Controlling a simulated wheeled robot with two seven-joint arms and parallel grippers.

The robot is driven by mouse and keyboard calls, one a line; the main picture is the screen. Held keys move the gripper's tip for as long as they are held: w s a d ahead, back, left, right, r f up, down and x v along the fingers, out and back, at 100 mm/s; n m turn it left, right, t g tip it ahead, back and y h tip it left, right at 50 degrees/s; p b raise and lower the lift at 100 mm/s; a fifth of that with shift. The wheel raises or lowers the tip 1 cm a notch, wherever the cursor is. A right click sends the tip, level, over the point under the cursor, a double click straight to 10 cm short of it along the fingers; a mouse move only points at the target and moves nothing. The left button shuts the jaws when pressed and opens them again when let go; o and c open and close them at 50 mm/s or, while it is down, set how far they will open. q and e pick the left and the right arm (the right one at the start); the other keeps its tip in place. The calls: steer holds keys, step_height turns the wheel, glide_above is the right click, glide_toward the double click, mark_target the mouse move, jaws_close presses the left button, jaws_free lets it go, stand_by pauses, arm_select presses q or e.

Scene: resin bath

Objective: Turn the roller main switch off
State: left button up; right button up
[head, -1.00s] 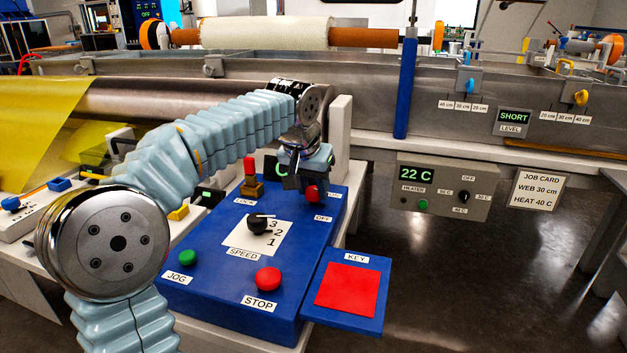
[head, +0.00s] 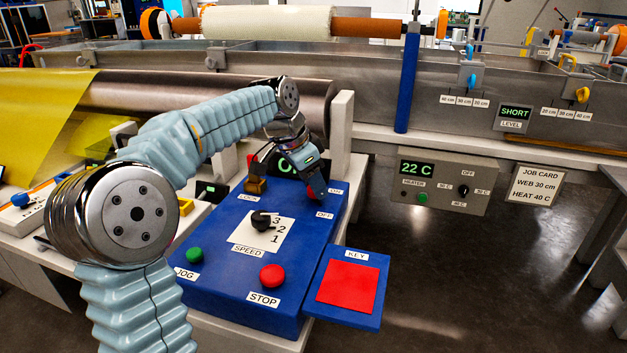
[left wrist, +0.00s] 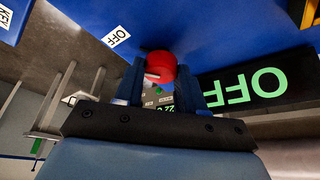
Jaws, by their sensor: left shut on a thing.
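The roller main switch is a red knob (head: 313,194) at the far right corner of the blue control panel (head: 215,245), between an ON label (head: 336,190) and an OFF label (head: 325,215). My left gripper (head: 310,187) reaches it from above, tilted, and is shut on it. In the left wrist view the red knob (left wrist: 160,65) sits between the two dark fingers, near the OFF label (left wrist: 116,36). A display (left wrist: 250,88) beside it reads OFF in green, upside down. In the head view my gripper partly hides this display. My right gripper is not in view.
A red piece on a brass base (head: 255,185) stands left of the switch at the LOCK label. The panel also has a black speed knob (head: 262,221), a green JOG button (head: 194,255) and a red STOP button (head: 272,276). A key pad (head: 347,287) adjoins at right.

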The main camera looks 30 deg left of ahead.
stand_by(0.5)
arm_select(q)
steer(key=o, duration=1)
steer(key=shift+o, duration=0.2)
steer(key=v, duration=1.3)
steer(key=shift+a+r, duration=0.2)
steer(key=shift+r, duration=0.15)
steer(key=shift+s, duration=0.1)
